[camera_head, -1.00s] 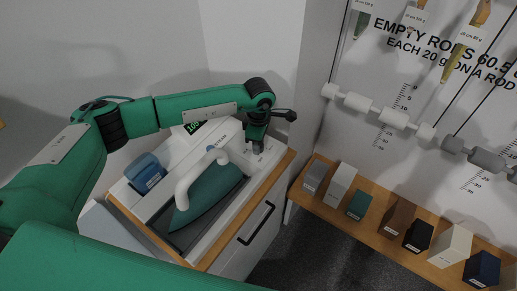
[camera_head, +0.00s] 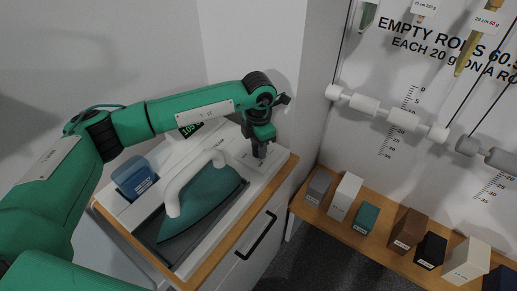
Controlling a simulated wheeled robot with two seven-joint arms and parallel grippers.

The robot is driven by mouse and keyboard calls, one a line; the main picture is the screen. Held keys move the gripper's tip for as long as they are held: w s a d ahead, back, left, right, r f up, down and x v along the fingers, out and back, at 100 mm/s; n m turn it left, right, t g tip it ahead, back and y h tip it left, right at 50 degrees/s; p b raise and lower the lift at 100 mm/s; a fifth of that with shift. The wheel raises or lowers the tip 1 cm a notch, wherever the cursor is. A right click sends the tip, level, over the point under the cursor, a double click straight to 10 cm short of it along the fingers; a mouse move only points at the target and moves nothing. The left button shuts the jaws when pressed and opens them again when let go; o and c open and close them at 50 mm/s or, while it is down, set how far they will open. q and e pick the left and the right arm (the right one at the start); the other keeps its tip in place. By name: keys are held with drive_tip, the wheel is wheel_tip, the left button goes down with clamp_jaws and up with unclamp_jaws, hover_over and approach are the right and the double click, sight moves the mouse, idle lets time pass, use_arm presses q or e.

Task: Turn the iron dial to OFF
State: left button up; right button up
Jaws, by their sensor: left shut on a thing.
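The iron (camera_head: 203,195), with a white handle and a teal body, rests in a grey tray on top of a white cabinet. My left arm reaches over the cabinet from the left. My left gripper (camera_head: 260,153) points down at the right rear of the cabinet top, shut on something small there. The dial is hidden by the gripper fingers, so its setting cannot be read. A small display (camera_head: 190,128) with green digits shows behind the iron, partly under my arm. My right gripper is not in view.
A wooden shelf (camera_head: 340,228) with several small boxes runs along the right wall, below hanging rods.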

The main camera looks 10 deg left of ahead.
use_arm(q)
drive_tip(key=shift+n, duration=0.3)
drive_tip(key=o, duration=1)
drive_tip(key=shift+r, duration=0.15)
